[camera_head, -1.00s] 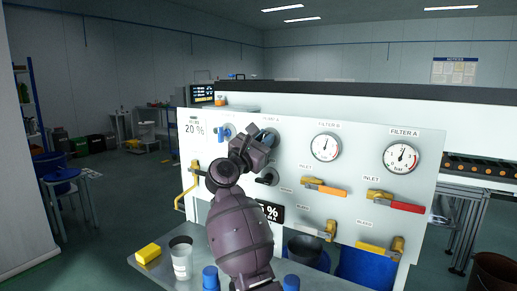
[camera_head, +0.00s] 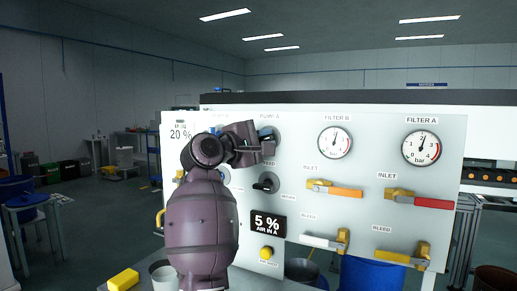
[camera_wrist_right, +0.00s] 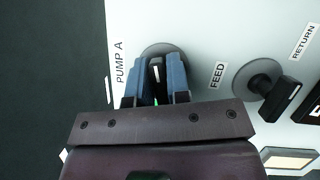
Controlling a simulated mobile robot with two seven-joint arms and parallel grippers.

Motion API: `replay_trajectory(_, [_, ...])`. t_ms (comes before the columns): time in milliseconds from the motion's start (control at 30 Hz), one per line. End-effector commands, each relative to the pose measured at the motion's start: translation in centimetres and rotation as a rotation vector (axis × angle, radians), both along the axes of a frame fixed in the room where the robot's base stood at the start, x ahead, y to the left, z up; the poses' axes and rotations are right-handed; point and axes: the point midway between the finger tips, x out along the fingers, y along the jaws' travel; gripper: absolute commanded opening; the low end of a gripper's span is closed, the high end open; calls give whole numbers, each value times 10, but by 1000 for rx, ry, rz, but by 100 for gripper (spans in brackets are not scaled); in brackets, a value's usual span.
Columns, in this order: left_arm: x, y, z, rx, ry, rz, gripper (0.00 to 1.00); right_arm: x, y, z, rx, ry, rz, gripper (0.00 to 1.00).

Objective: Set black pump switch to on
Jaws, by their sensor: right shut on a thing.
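The black pump switch (camera_wrist_right: 156,72) carries a white mark and sits on a round grey plate beside the label PUMP A. In the right wrist view it stands between the blue fingers of my right gripper (camera_wrist_right: 156,88), which are shut on it. In the head view my right gripper (camera_head: 266,142) is at the panel, just below the PUMP A label, and mostly hides the switch. My left gripper is not in view.
The black FEED knob (camera_head: 265,184) is close below; it also shows in the wrist view (camera_wrist_right: 276,92). The white panel (camera_head: 375,205) also carries two gauges, several coloured valve handles and an air display (camera_head: 268,224) reading 5 %. A yellow block (camera_head: 123,280) lies at lower left.

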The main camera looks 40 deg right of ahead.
Motion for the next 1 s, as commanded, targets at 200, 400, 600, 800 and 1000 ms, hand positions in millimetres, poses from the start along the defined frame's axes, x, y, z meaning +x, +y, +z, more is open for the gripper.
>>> replay_trajectory(200, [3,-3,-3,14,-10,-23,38,2,0,-7,60,-131,0,0])
replay_trajectory(400, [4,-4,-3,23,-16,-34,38,1,0,-6,95,-216,0,0])
replay_trajectory(600, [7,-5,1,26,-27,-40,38,1,0,-4,110,-257,0,0])
replay_trajectory(800, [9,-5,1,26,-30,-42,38,0,0,-3,114,-268,0,0])
replay_trajectory(1000, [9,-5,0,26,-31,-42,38,0,0,-3,114,-267,-1,0])
